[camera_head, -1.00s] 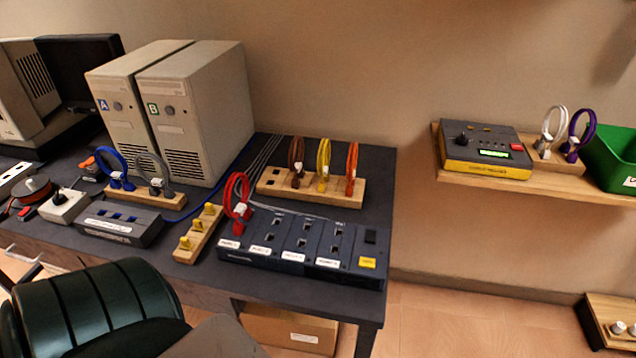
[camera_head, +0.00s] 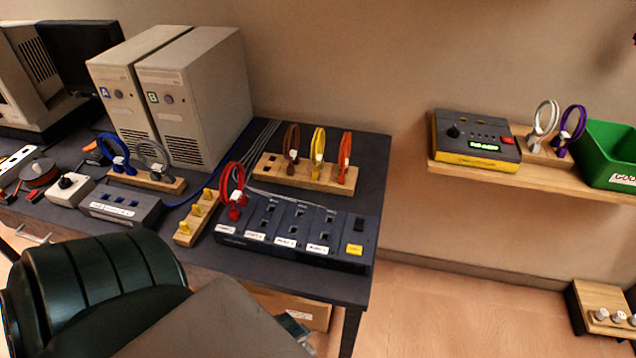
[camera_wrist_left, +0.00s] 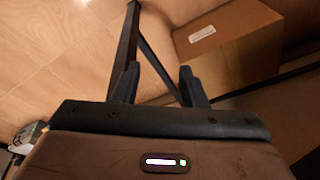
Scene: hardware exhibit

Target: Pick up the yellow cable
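The yellow cable (camera_head: 318,146) is a coiled loop standing upright in a wooden rack (camera_head: 335,184) on the dark table. It stands between a brown cable (camera_head: 291,140) and an orange cable (camera_head: 344,150). My left gripper (camera_wrist_left: 158,78) shows in the left wrist view with its two dark fingers apart and nothing between them. It is low, near the table's underside and the cardboard box, well away from the yellow cable. My right gripper is not in view.
A dark socket panel (camera_head: 290,257) with a red cable (camera_head: 232,185) stands in front of the rack. Two beige computer towers (camera_head: 208,98) stand to its left. A cardboard box (camera_wrist_left: 245,52) sits under the table. A wall shelf (camera_head: 480,176) is at right.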

